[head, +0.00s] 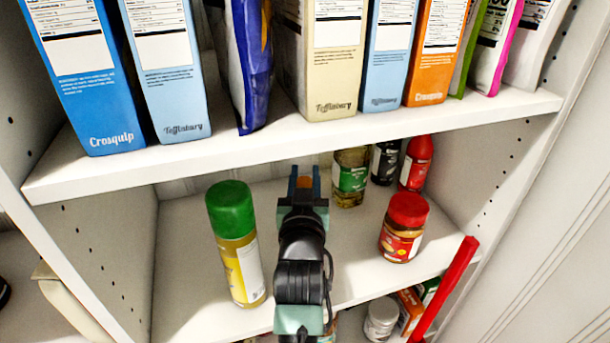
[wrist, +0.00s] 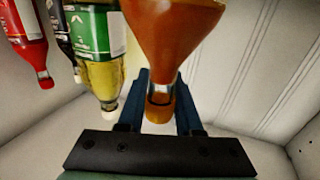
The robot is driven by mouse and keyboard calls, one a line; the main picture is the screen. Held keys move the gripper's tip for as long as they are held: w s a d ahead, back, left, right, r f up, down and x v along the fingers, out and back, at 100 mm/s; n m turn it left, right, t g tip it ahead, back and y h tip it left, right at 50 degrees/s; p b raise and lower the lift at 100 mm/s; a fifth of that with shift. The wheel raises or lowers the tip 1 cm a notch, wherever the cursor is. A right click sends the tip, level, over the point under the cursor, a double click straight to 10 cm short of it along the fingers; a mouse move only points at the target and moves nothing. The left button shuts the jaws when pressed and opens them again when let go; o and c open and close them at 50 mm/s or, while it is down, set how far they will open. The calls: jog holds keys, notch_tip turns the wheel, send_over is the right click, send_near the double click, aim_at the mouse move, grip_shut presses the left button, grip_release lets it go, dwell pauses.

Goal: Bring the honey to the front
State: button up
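The honey is an amber bottle (wrist: 172,35) that narrows to a neck; the wrist view shows it upside down. My gripper (wrist: 163,100) has one finger on each side of this neck. I cannot tell if the fingers press on it. In the head view my gripper (head: 305,185) reaches deep onto the middle shelf, under the upper board. A little orange shows between its fingers there; my arm and the board hide the rest of the honey.
On the middle shelf (head: 180,290), a green-capped yellow bottle (head: 237,245) stands left of my arm. Right of it stand a green-labelled bottle (head: 350,178), a black bottle (head: 385,162), a red bottle (head: 416,162) and a red-lidded jar (head: 404,228). The upper board (head: 240,150) hangs low over my gripper.

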grip_shut()
dwell(0.9)
